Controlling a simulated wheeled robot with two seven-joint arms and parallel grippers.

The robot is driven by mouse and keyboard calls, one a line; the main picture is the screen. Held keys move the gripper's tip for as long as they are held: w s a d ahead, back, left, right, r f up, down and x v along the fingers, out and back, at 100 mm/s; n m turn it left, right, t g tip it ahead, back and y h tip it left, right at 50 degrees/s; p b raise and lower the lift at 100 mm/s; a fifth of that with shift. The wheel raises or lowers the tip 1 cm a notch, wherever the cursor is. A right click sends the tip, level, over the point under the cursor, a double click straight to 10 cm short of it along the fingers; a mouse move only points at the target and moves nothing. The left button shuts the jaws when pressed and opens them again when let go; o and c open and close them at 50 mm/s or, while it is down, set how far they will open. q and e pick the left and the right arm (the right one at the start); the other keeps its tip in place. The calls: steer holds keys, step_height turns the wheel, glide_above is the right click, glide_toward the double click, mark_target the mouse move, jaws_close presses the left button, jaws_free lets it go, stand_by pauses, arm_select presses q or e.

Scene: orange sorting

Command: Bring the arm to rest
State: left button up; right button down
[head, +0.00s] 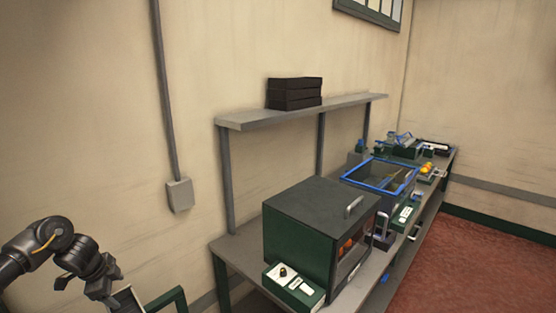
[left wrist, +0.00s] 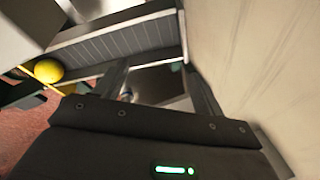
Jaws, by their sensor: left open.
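My left arm comes in at the lower left of the head view, bent, with the left gripper (head: 108,292) low near the picture's bottom edge. In the left wrist view the two dark fingers of the left gripper (left wrist: 160,88) stand apart, with nothing seen held between them. In the head view the gripper is to the left of the workbench (head: 238,254) and apart from it. My right arm and right gripper are not in view.
A green-sided dark box (head: 308,222) with orange fruit inside stands on the bench. Behind it are a blue-rimmed bin (head: 378,187) and orange fruit (head: 427,167). A shelf (head: 300,112) holds black trays (head: 294,98). A yellow ball (left wrist: 48,71) shows in the left wrist view.

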arm_select(q)
step_height(320, 180, down, 7)
steer(key=b, duration=0.6)
steer(key=shift+s+r, duration=0.15)
steer(key=shift+r, duration=0.05)
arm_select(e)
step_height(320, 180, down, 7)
arm_select(q)
step_height(320, 180, up, 9)
steer(key=p, duration=0.7)
steer(key=w+d+m+g+h+b, duration=0.2)
steer(key=d+m+h, duration=0.1)
steer(key=d+m, duration=0.8)
steer(key=shift+w+d+r+m+b, duration=0.2)
steer(key=shift+w+d+m+b, duration=0.1)
steer(key=shift+d, duration=1.8)
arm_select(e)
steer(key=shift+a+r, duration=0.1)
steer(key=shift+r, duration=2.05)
